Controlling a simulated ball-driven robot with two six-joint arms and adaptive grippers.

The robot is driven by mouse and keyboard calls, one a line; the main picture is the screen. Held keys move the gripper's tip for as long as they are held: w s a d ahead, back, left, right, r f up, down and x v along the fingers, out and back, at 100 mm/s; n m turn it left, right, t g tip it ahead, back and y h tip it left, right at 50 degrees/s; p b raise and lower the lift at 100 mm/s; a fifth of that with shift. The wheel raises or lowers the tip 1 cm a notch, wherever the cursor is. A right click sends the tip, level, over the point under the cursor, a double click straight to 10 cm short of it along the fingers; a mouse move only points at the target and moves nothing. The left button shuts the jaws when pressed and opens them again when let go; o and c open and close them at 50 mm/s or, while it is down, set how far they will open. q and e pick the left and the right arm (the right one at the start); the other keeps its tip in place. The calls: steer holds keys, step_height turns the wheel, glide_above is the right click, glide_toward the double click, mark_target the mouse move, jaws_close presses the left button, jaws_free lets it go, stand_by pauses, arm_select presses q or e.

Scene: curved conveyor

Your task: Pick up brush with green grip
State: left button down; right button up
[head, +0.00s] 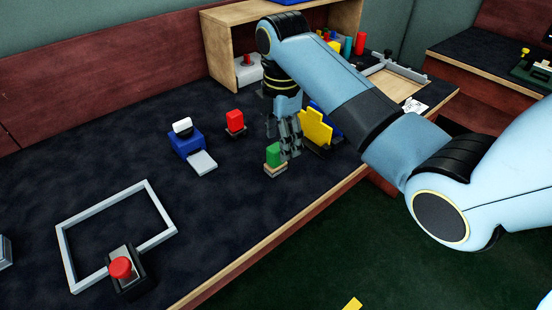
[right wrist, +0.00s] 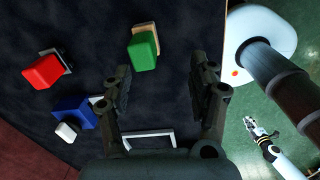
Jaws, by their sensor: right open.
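The brush with the green grip (head: 273,153) stands on the dark worktop near its front edge, grip upward on a thin wooden base. In the right wrist view the green grip (right wrist: 143,50) is at upper middle, ahead of and slightly left of the space between the fingers. My right gripper (head: 288,140) points down just behind and right of the brush in the head view. Its fingers, also in the right wrist view (right wrist: 163,80), are apart with nothing between them. A small gripper, apparently my left one (right wrist: 262,132), shows at the right of the wrist view; its opening is unclear.
A red-gripped piece (head: 235,120) and a blue block with a white knob (head: 186,143) stand left of the brush. A yellow piece (head: 316,127) is close right of my gripper. A grey frame (head: 85,210) and red button (head: 121,267) lie front left.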

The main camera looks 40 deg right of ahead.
mark_target(275, 148)
steer(key=shift+w+r+n, duration=0.5)
steer(key=shift+w+n, duration=0.1)
steer(key=shift+w, duration=0.25)
steer(key=shift+w+n, duration=0.3)
step_height(275, 148, down, 5)
steer(key=shift+d+r+b, duration=0.1)
steer(key=shift+b, duration=0.3)
steer(key=f, duration=0.3)
steer(key=f+b, duration=0.1)
steer(key=f, duration=0.1)
steer(key=shift+d+f, duration=0.25)
steer(key=shift+f, duration=0.1)
arm_select(q)
steer(key=shift+d+f, duration=0.25)
steer(key=shift+f, duration=0.6)
arm_select(e)
steer(key=shift+c, duration=0.4)
jaws_close()
